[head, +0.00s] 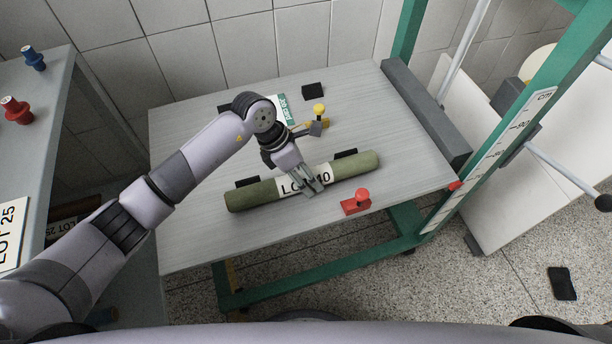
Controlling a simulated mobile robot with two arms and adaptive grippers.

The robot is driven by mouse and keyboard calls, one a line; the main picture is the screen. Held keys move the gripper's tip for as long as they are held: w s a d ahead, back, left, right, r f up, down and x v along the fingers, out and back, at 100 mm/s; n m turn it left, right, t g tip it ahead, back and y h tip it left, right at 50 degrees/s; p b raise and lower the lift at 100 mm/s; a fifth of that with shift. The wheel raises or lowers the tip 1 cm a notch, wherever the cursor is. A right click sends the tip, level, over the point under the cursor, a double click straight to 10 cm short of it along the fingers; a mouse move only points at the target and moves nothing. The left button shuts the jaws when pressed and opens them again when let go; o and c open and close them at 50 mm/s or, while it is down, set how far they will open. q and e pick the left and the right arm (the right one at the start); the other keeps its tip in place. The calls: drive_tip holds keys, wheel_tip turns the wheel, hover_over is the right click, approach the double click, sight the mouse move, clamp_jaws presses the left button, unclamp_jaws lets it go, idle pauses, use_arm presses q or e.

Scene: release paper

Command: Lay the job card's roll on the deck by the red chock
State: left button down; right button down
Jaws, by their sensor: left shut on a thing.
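An olive-green roll (352,168) with a white label, read in part as "LO" and "40", is at the front of the grey deck (200,235). My left gripper (316,187) is over its middle and shut on it, covering part of the label. I cannot tell whether the roll touches the deck. The red chock (355,204) with a red knob stands just in front of the roll's right half. A white and green card (283,101), probably the job card, lies behind my left arm, mostly hidden. My right gripper is not in view.
Black blocks (247,182) (346,153) sit behind the roll. A yellow-knobbed chock (319,110) and another black block (312,90) stand farther back. A grey bar (425,110) edges the deck's right side. A side shelf at left holds red (15,110) and blue (34,58) knobbed pieces.

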use_arm(q)
drive_tip(key=shift+s+a+f, duration=0.1)
drive_tip(key=shift+s+f, duration=0.15)
drive_tip(key=shift+f, duration=0.3)
drive_tip(key=c, duration=1.4)
unclamp_jaws()
drive_tip(key=o, duration=0.5)
drive_tip(key=shift+w+f, duration=0.15)
drive_tip(key=shift+f, duration=0.05)
drive_tip(key=shift+o, duration=0.2)
drive_tip(key=shift+r, duration=0.15)
